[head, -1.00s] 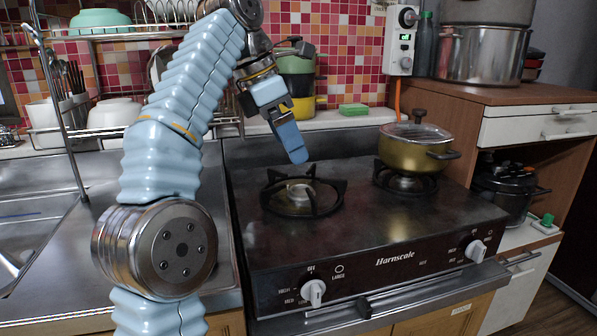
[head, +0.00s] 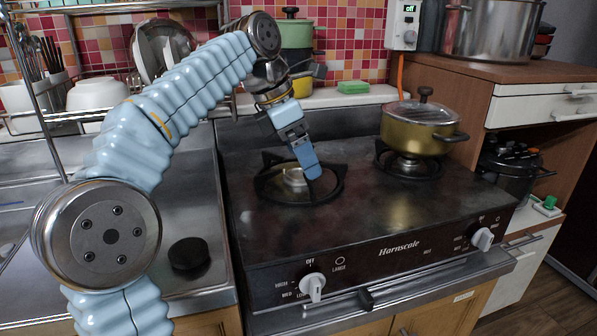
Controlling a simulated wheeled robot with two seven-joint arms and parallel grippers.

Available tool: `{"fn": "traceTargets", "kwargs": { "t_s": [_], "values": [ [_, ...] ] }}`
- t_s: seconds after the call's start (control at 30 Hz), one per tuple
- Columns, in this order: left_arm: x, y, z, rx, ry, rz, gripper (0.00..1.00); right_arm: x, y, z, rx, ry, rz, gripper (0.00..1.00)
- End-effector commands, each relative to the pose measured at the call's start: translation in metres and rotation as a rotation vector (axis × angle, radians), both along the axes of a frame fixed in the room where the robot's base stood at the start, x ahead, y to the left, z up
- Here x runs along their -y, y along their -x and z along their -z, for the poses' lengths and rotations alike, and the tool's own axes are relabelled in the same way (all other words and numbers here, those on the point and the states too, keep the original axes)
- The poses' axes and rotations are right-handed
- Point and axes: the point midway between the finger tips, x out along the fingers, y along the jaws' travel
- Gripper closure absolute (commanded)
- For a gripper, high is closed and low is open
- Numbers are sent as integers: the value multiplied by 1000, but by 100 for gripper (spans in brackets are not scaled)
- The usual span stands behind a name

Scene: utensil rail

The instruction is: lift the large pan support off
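The large pan support (head: 335,190) is a black ring with prongs, lying around the left burner of the stove. My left gripper (head: 312,174), with blue fingers, points down at the right part of this ring. Its tip overlaps the ring in the picture, and I cannot tell whether it touches. The fingers line up as one, so the gap between them is hidden. My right gripper is not in view.
A yellow pot with a glass lid (head: 420,125) stands on the right burner of the stove (head: 400,215). A black round object (head: 188,254) lies on the steel counter at left. A green sponge (head: 353,87) and stacked pots (head: 297,62) are behind the stove.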

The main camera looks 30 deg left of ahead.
Motion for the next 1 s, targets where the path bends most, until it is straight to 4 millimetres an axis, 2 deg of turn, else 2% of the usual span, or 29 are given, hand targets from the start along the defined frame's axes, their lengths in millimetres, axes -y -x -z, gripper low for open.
{"fn": "traceTargets", "kwargs": {
  "t_s": [0.3,0.6,1.0],
  "values": [
    [7,-7,44,-3,0,1,2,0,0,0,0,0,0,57],
    [8,-10,49,0,0,0,4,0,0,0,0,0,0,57],
    [8,-10,49,0,0,0,65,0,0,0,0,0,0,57]
  ]
}}
